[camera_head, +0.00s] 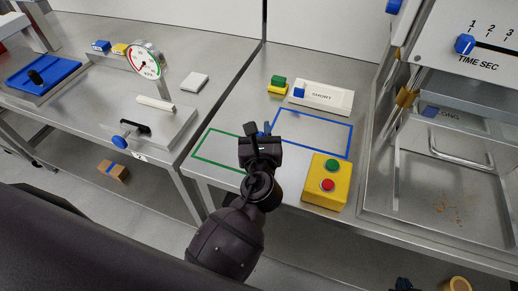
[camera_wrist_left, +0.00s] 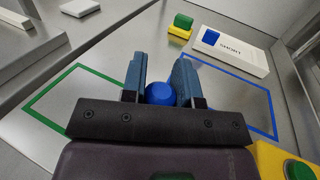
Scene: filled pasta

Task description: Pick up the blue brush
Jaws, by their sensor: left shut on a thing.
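My left gripper (camera_head: 256,130) is over the steel table, between the green outline and the blue outline. Its two fingers also show in the left wrist view (camera_wrist_left: 160,80). They are shut on a rounded blue piece (camera_wrist_left: 160,94), taken to be the blue brush. Only its rounded top shows between the fingers. Any bristles and the rest of it are hidden by the gripper. A bit of blue shows at the fingertips in the head view. I cannot tell whether it touches the table. My right gripper cannot be made out.
A yellow box (camera_head: 317,196) with green and red buttons stands close right of the gripper. A white block marked SHORT (camera_head: 325,97) and green and yellow blocks (camera_head: 278,84) lie behind. A gauge (camera_head: 145,62) stands left. The blue outline (camera_head: 352,140) encloses mostly bare table.

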